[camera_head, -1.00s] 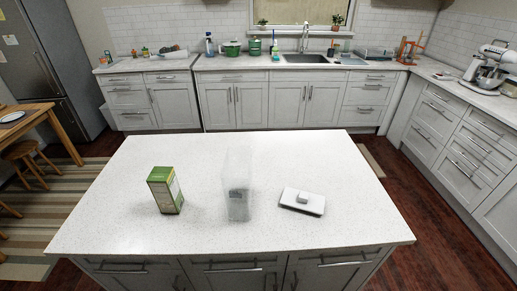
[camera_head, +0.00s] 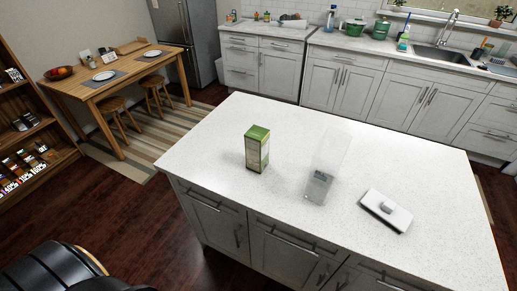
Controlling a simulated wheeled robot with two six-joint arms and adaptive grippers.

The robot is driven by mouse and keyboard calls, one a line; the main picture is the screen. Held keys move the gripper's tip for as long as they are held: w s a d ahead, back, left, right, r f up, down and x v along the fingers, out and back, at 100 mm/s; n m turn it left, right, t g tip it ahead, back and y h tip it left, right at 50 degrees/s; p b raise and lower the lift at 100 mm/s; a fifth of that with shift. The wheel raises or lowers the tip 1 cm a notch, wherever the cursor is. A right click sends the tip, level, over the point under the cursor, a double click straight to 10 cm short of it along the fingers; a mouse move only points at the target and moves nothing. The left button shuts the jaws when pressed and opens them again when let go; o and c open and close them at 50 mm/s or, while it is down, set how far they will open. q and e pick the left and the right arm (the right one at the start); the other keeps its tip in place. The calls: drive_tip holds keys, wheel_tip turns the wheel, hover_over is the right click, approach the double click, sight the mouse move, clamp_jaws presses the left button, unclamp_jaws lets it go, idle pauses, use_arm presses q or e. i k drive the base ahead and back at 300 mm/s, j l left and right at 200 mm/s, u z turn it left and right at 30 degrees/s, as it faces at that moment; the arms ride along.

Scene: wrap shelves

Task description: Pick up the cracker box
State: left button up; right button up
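Neither of my grippers shows in the head view. Nothing is touching the box.
A wooden table (camera_head: 130,72) with stools and a shelf unit (camera_head: 25,120) are at the left.

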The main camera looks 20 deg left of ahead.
sight(257, 138)
drive_tip(key=u, duration=0.8)
